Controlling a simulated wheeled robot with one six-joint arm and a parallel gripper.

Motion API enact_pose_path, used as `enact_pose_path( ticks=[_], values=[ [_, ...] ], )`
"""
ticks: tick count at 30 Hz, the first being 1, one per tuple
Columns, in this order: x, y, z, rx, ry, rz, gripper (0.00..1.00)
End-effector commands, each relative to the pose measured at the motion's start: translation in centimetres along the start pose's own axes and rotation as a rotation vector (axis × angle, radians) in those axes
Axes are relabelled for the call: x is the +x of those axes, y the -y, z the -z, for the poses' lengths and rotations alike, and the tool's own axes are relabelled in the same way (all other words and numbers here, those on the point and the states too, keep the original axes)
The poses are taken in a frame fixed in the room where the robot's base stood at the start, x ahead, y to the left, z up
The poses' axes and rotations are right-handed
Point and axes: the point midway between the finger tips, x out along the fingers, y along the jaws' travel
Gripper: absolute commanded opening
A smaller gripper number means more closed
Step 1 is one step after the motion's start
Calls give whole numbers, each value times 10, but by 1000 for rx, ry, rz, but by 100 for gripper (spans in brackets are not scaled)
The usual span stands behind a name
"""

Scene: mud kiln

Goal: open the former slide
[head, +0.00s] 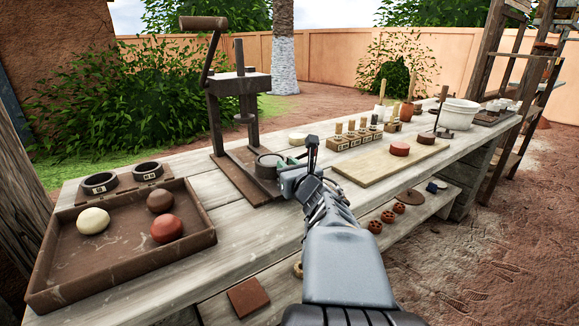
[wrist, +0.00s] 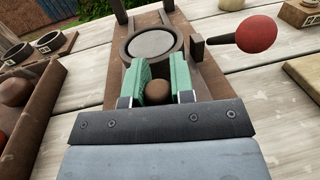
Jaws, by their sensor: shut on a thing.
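The press (head: 238,88) stands on the bench, with its long brown base board (head: 232,176) reaching toward my gripper. The former slide, a dark round ring with a grey inside (head: 268,164), sits on this board in front of the press uprights. In the wrist view the ring (wrist: 153,44) lies just beyond my fingertips. My gripper (head: 292,166) has green finger pads. In the wrist view my gripper (wrist: 158,88) is shut on a round brown knob (wrist: 157,91) at the near side of the ring. The knob is hidden in the head view.
A red ball on a short rod (wrist: 257,34) sticks out right of the ring. A brown tray (head: 120,247) with several balls and two labelled rings (head: 148,170) are at left. A pale board (head: 375,172) with a reddish disc (head: 399,148) lies right of my gripper.

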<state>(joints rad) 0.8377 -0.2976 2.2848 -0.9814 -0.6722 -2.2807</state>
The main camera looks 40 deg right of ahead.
Motion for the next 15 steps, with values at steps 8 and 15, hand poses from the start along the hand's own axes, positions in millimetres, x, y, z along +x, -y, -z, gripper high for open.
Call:
enact_pose_path(
  ticks=[8,15],
  values=[
    [0,0,0,-3,-2,-1,0],
    [0,0,0,-1,-1,0,43]
  ],
)
